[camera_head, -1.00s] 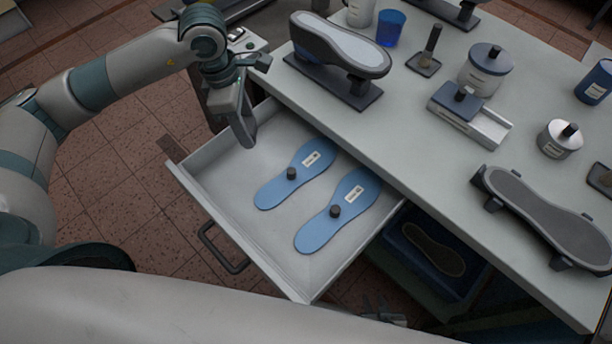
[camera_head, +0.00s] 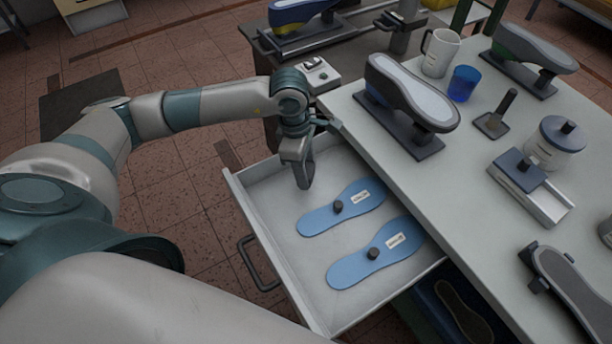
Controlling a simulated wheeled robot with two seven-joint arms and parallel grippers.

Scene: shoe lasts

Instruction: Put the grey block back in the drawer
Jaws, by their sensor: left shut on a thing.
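My left gripper (camera_head: 301,168) hangs fingers-down over the open drawer (camera_head: 263,212), towards its back left part. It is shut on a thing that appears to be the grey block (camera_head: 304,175). The block is hard to tell apart from the grey fingers, and the gripper hides part of it. Its lower end is over the drawer floor, left of the upper blue insole; I cannot tell whether it touches the floor. The drawer is light grey and pulled out from under the worktop. My right gripper is not in view.
Two blue insoles with dark knobs, an upper one (camera_head: 357,199) and a lower one (camera_head: 345,273), lie in the drawer. A shoe last on a stand (camera_head: 409,98) is near the worktop (camera_head: 435,190) edge. A mug (camera_head: 440,54), blue cup (camera_head: 463,84) and jar (camera_head: 556,146) stand beyond.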

